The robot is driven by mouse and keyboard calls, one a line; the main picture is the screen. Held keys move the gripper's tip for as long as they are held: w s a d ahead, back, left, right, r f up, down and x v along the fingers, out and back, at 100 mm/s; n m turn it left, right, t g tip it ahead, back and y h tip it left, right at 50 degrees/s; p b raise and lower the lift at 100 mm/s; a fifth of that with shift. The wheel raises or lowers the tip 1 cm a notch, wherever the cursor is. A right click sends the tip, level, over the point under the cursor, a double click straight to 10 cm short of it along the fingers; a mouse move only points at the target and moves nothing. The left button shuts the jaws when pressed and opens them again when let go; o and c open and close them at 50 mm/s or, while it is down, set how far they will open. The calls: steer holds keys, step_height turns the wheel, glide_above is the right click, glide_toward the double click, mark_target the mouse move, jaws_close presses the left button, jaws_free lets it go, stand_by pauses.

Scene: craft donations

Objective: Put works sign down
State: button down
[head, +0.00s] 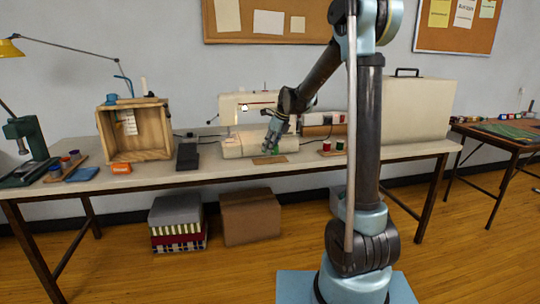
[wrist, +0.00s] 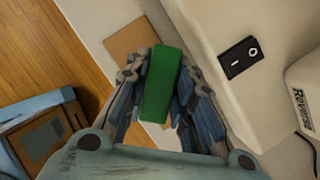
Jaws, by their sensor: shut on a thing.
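My gripper (wrist: 163,85) is shut on a green block (wrist: 161,84), a long rectangular piece with a plain face; no lettering shows on it. I take it to be the works sign, but cannot confirm this. In the head view my gripper (head: 271,143) points down in front of the sewing machine (head: 240,145), and the green block is mostly hidden there. A flat brown piece (wrist: 130,40) lies on the table below the block; it also shows in the head view (head: 268,160). I cannot tell whether the block touches it.
The sewing machine's base (wrist: 235,85), with a switch (wrist: 240,57), is close beside my gripper on the right. The table's front edge is near.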

step_height(320, 180, down, 3)
steer(key=shift+f, duration=0.2)
steer(key=c, duration=1.4)
jaws_free()
steer(key=shift+o, duration=0.2)
